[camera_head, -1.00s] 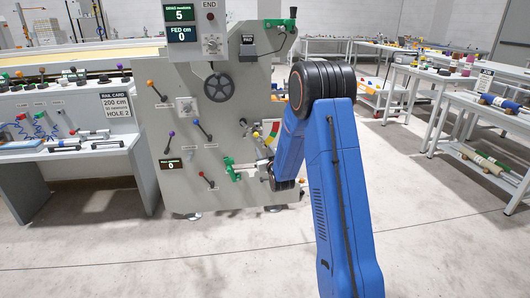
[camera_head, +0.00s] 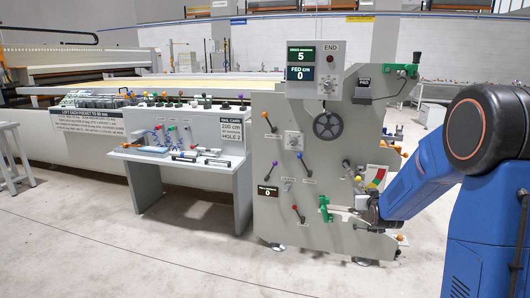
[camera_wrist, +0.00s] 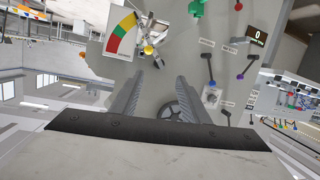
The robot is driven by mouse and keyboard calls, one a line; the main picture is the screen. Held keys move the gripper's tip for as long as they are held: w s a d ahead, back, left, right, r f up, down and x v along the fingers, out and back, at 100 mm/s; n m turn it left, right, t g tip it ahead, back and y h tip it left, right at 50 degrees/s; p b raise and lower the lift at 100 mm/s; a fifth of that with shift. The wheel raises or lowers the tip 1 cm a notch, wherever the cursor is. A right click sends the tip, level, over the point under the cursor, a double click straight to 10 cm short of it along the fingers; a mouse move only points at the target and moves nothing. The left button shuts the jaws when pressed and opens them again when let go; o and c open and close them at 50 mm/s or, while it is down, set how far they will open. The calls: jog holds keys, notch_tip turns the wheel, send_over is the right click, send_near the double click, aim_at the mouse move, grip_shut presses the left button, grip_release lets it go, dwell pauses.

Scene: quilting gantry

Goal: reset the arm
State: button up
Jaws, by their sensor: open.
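My blue arm reaches in from the right in the head view. My gripper (camera_head: 362,208) is in front of the grey machine end panel (camera_head: 285,185), low on its right side, just right of a green clamp-like part (camera_head: 324,208). In the wrist view my gripper (camera_wrist: 159,75) shows two grey fingers spread apart with nothing between them. Whether the fingers touch the panel is unclear.
A handwheel (camera_head: 328,125), coloured levers and displays reading 5 and 0 are on the panel. A control bench (camera_head: 175,158) with a "RAIL CARD 200 cm HOLE 2" sign (camera_head: 231,130) stands left of it. The floor (camera_head: 200,262) in front is clear.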

jog(key=s+a+r+g, duration=0.2)
jog(key=s+a, duration=0.1)
jog(key=s, duration=0.5)
jog(key=s+a+r+g+y, duration=0.1)
jog(key=s+a+r, duration=0.1)
jog(key=s, duration=0.6)
jog(key=s+a+r+g, duration=0.2)
jog(key=s+a, duration=0.1)
jog(key=s, duration=0.5)
jog(key=s+a+f+g, duration=0.1)
jog(key=s+a+g, duration=0.1)
jog(key=s, duration=1.2)
jog(key=s+a+f+g+y, duration=0.1)
jog(key=s+a+g, duration=0.1)
jog(key=s, duration=1.3)
jog(key=shift+g, duration=0.6)
jog(key=shift+f, duration=0.1)
